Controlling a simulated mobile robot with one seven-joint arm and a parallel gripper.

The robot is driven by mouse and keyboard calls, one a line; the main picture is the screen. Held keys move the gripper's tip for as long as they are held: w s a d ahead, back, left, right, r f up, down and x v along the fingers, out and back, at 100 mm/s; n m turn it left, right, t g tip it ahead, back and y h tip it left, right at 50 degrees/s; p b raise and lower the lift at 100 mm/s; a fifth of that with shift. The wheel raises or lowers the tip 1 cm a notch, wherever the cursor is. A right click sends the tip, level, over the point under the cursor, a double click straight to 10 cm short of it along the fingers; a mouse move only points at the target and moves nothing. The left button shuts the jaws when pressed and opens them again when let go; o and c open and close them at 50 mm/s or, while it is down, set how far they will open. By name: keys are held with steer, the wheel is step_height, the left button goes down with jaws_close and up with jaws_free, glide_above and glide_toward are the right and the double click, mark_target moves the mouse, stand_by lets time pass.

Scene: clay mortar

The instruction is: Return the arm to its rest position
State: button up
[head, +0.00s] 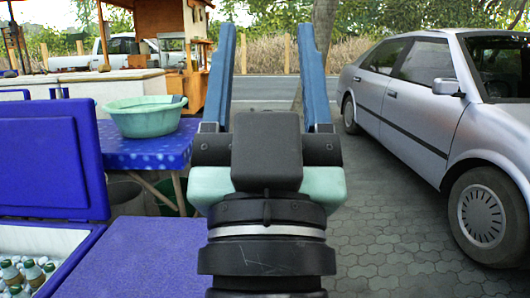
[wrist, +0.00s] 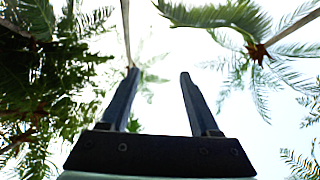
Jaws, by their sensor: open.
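My gripper (head: 267,75) stands in the middle of the head view with its two long blue fingers pointing up and spread wide apart. Nothing is between the fingers. In the wrist view my gripper (wrist: 158,75) also shows open and empty, with sky and palm leaves behind it. The wrist camera faces upward, so no table or ground shows there. My dark wrist hides part of the ground and the middle of the scene.
A green basin (head: 146,118) stands on a blue table (head: 120,155) to the left. A blue cooler (head: 45,160) with an open lid holds several bottles (head: 28,274). A silver car (head: 420,90) is parked at right. Paved ground (head: 385,225) lies clear between.

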steer(key=s+r+p, duration=0.3)
steer(key=r+p, duration=3.5)
steer(key=r, duration=0.3)
steer(key=shift+s+r+t, duration=0.15)
steer(key=shift+r+t, duration=0.1)
steer(key=shift+t, duration=0.15)
steer(key=shift+a, duration=0.1)
